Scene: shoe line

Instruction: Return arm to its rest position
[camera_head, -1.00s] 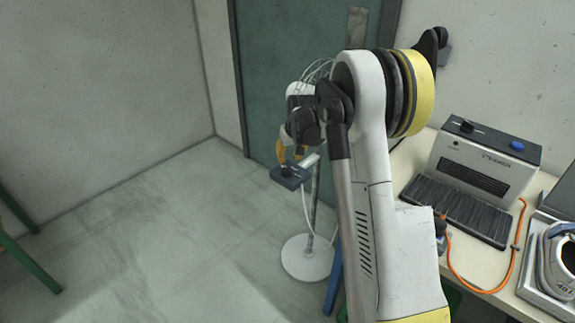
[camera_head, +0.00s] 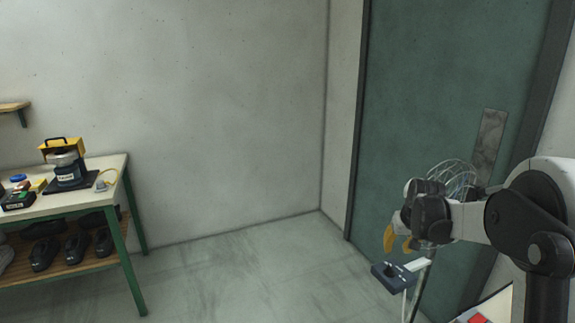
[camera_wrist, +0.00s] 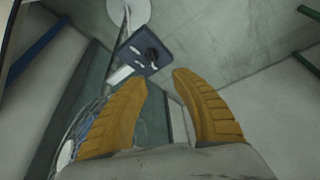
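My gripper (camera_head: 397,246) is at the right of the head view, at the end of my arm, in front of the green door. Its two yellow fingers point down. In the wrist view the fingers (camera_wrist: 160,82) are apart with nothing held between them. A dark control box with a knob (camera_head: 392,277) is on a stand below the gripper in the head view. The box also shows beyond the fingertips in the wrist view (camera_wrist: 146,48), apart from them as far as I can tell.
A green-legged workbench (camera_head: 118,172) stands at the left, with a yellow-topped device (camera_head: 66,165) on it and dark shoes (camera_head: 76,247) on its lower shelf. The green door (camera_head: 425,100) is behind my arm. Floor (camera_head: 260,270) between bench and stand is clear.

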